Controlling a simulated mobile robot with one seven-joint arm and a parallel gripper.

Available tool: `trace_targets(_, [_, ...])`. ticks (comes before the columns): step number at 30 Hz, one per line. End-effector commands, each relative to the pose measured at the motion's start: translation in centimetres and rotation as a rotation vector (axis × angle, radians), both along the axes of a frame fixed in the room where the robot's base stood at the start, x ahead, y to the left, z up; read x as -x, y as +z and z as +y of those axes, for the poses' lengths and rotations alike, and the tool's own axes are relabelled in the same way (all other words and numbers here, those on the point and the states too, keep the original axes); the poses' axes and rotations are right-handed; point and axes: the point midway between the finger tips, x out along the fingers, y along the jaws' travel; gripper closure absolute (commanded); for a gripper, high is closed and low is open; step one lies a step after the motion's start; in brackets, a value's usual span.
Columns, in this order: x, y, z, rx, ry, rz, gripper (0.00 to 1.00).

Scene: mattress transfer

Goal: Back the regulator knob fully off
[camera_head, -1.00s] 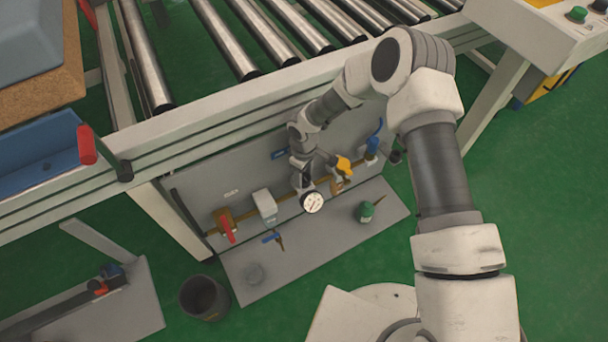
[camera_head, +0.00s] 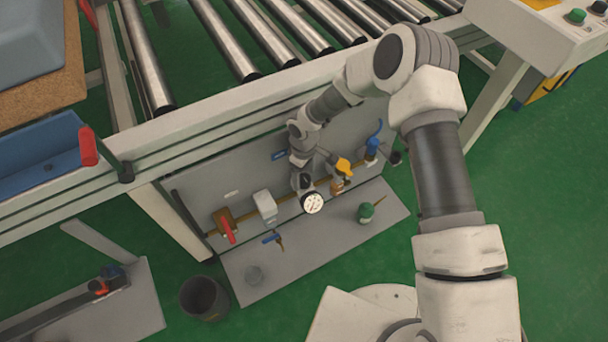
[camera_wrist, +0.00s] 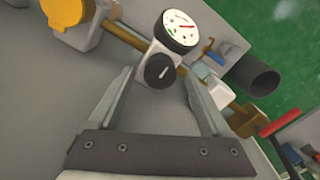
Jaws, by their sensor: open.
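The regulator knob (camera_wrist: 160,71) is dark and round with a pale pointer line, on a light regulator body in the wrist view. A round white gauge (camera_wrist: 181,27) with a red mark sits just above it; in the head view the gauge (camera_head: 313,203) is at the brass pipe. My gripper (camera_wrist: 164,80) is open, with one finger on each side of the regulator knob. I cannot tell whether either finger touches it. In the head view my wrist hides most of the regulator.
A yellow cap (camera_head: 343,166) and a blue fitting (camera_head: 372,147) lie to the right on the panel. A white box (camera_head: 265,206) and red-handled valve (camera_head: 228,230) are to the left. A green-topped item (camera_head: 366,211) stands on the base plate. Conveyor rollers (camera_head: 222,40) are above.

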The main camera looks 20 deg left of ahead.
Motion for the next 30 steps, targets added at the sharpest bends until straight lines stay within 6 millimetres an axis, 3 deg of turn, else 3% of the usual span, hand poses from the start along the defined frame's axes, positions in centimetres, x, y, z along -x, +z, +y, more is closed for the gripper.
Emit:
trace_targets(12, [-0.1, 10.3, 0.0, -0.002, 0.0, -0.004, 0.18])
trace_targets(18, [-0.1, 14.2, 0.0, -0.001, -0.001, -0.003, 0.18])
trace_targets(24, [0.0, 16.0, 0.0, -0.001, 0.001, -0.001, 0.18])
trace_targets(30, [0.0, 16.2, 0.0, -0.001, 0.001, 0.0, 0.18])
